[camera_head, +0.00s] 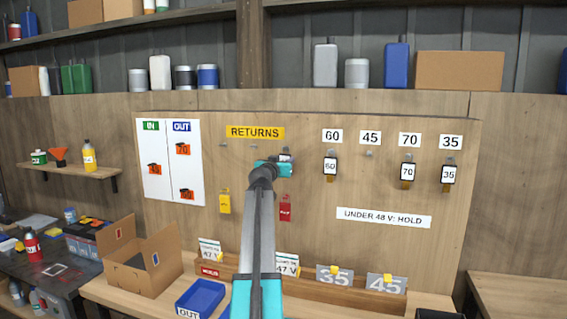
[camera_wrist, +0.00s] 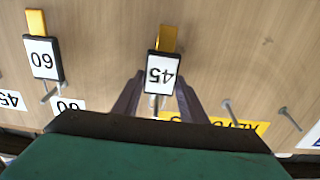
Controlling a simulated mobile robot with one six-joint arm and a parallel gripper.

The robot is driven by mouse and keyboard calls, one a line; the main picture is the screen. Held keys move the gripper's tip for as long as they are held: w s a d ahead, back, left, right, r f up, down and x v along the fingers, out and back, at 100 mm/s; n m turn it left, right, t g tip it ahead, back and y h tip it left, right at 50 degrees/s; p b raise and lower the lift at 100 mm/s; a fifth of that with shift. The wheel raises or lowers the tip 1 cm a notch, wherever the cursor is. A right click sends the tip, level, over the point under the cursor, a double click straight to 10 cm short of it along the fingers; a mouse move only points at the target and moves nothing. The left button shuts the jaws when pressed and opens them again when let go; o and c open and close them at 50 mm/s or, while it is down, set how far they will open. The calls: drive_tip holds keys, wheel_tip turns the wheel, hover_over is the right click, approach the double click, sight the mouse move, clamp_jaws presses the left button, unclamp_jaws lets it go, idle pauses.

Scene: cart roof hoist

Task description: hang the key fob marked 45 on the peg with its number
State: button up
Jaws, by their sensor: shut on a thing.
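The key fob marked 45 (camera_wrist: 161,73), white-faced with an orange tab, is between the fingers of my gripper (camera_wrist: 157,90) in the wrist view, where the picture is upside down. My gripper (camera_head: 273,168) is shut on it at the board, below the right end of the RETURNS sign, and hides most of it in the head view. A peg shows close by the fob; I cannot tell whether the fob still hangs on it. The number plate 45 (camera_head: 370,138) has a bare peg (camera_head: 370,154) below it, right of my gripper.
Fobs 60 (camera_head: 330,167), 70 (camera_head: 408,172) and 35 (camera_head: 448,175) hang under their plates. Bare pegs show under the RETURNS sign (camera_head: 255,132). A yellow tag (camera_head: 225,202) and red tag (camera_head: 285,208) hang lower. The board right of my gripper, below the fobs, is mostly clear.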

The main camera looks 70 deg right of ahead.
drive_tip(key=shift+c, duration=0.6)
drive_tip(key=shift+r, duration=0.1)
drive_tip(key=shift+r+b, duration=0.3)
drive_tip(key=shift+a, duration=0.2)
drive_tip(key=shift+s+a+r+b, duration=0.1)
drive_tip(key=shift+a+r+b, duration=0.1)
drive_tip(key=shift+a, duration=0.55)
drive_tip(key=shift+w+a+r+b, duration=0.1)
drive_tip(key=shift+a+r+b, duration=0.05)
drive_tip(key=shift+a, duration=0.55)
drive_tip(key=shift+s+a+r+b, duration=0.1)
drive_tip(key=shift+a+r+b, duration=0.1)
drive_tip(key=shift+a, duration=0.55)
drive_tip(key=shift+s+a+b, duration=0.15)
drive_tip(key=shift+a+b, duration=0.6)
drive_tip(key=shift+a, duration=1.75)
